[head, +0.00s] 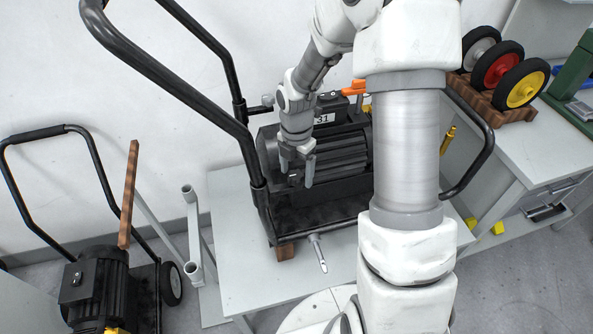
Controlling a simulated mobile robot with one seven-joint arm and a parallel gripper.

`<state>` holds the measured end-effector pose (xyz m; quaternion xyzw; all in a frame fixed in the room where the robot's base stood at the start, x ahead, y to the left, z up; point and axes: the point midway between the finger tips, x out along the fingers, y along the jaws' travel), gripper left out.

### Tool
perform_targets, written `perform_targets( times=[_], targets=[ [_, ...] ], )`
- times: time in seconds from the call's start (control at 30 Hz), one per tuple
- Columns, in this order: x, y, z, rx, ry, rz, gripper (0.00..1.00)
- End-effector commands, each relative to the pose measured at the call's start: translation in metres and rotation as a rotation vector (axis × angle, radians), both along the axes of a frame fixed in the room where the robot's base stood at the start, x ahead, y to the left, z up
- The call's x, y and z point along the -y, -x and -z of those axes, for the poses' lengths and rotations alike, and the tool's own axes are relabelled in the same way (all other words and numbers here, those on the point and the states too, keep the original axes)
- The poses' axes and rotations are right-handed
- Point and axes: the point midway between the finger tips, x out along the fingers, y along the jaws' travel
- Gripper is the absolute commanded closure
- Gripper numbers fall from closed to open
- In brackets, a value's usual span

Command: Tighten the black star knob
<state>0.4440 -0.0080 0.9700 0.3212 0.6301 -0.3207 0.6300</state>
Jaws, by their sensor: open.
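A black pressure washer (342,150) with a finned motor and a tall black tube handle (178,85) stands on a grey table. My gripper (297,176) points down in front of the motor's left end, with its two fingers apart. A small dark shape (294,180) shows between the fingertips. It may be the black star knob, but it is too small and partly covered to be sure. I cannot tell whether the fingers touch it.
My arm hides the right part of the washer. A silver rod (318,254) sticks out at the table's front. A wooden rack (518,112) with wheels stands on a bench at right. A second machine (98,285) stands at lower left. The grey table (235,215) is bare at left.

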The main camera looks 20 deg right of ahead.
Motion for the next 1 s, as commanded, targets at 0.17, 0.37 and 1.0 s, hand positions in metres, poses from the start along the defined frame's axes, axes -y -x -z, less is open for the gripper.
perform_targets(
  times=[0.17,0.37,1.0],
  targets=[
    [0.0001,0.0001,0.0003,0.000,0.000,0.000,0.18],
    [0.0001,0.0001,0.0001,0.000,0.000,0.000,0.45],
    [0.0000,-0.0001,0.0000,0.000,0.000,0.043,1.00]
  ],
)
